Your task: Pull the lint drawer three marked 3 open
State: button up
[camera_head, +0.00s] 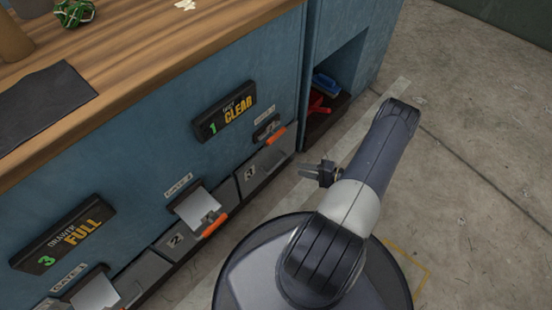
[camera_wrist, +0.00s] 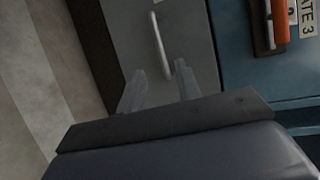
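The lint drawer three (camera_head: 268,163) has a grey front marked 3, low in the blue cabinet at the right end of its row. It looks shut. My gripper (camera_head: 322,173) is just to the right of it in the head view. In the wrist view the grey drawer front (camera_wrist: 190,40) fills the upper middle, with a pale bar handle (camera_wrist: 159,42) on it. The two fingers of my gripper (camera_wrist: 159,70) are apart, and the handle's lower end shows between their tips. I see no contact, and the depth between them is hard to tell.
Above the drawer is gate 3 with an orange handle (camera_head: 276,136). Drawer 2 (camera_head: 178,240) is to the left, below gate 2 (camera_head: 198,206). Signs read "1 duct clear" (camera_head: 225,111) and "3 drawer full" (camera_head: 63,235). An open cubby holds a blue item (camera_head: 326,84). The concrete floor at right is clear.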

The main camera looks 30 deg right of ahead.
aim_at(278, 165)
jog(key=b+x, duration=0.2)
jog(key=x, duration=0.8)
jog(key=shift+w+a+f, duration=0.15)
jog(key=shift+w+a, duration=0.05)
jog(key=shift+a, duration=0.05)
grip_shut()
